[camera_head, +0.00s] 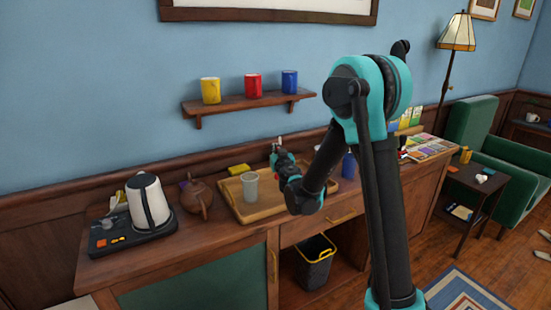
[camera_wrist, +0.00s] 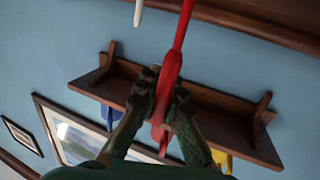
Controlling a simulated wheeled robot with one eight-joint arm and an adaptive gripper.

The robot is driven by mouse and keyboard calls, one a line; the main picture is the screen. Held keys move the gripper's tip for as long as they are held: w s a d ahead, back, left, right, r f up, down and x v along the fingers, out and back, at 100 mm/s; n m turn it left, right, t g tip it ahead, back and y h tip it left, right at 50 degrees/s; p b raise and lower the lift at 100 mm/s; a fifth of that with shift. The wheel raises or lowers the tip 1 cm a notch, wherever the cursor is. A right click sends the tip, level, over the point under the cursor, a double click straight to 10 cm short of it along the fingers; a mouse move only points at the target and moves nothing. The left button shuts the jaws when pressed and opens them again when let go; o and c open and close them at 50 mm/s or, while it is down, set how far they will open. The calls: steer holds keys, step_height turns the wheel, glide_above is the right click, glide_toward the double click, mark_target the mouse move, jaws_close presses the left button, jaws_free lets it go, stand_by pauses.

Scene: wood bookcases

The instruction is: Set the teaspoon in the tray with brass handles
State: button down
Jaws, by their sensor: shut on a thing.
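My gripper (camera_wrist: 163,92) is shut on a long, thin red thing (camera_wrist: 179,38), which I take to be the teaspoon; its bowl is not clear. In the head view my gripper (camera_head: 279,153) is above the back right part of a wooden tray (camera_head: 246,217) on the cabinet top. The tray has a raised rim; whether its handles are brass is too small to tell. A clear grey glass (camera_head: 250,187) stands in the tray, left of my gripper. My arm hides the tray's right part.
A kettle (camera_head: 147,202) on a dark base and a brown teapot (camera_head: 196,199) stand left of the tray. A yellow block (camera_head: 239,169) lies behind it. A blue bottle (camera_head: 348,166) stands to the right. A wall shelf (camera_head: 248,105) holds three mugs above.

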steer(key=shift+f, duration=2)
steer(key=c, duration=1.6)
jaws_free()
steer(key=shift+c, duration=0.2)
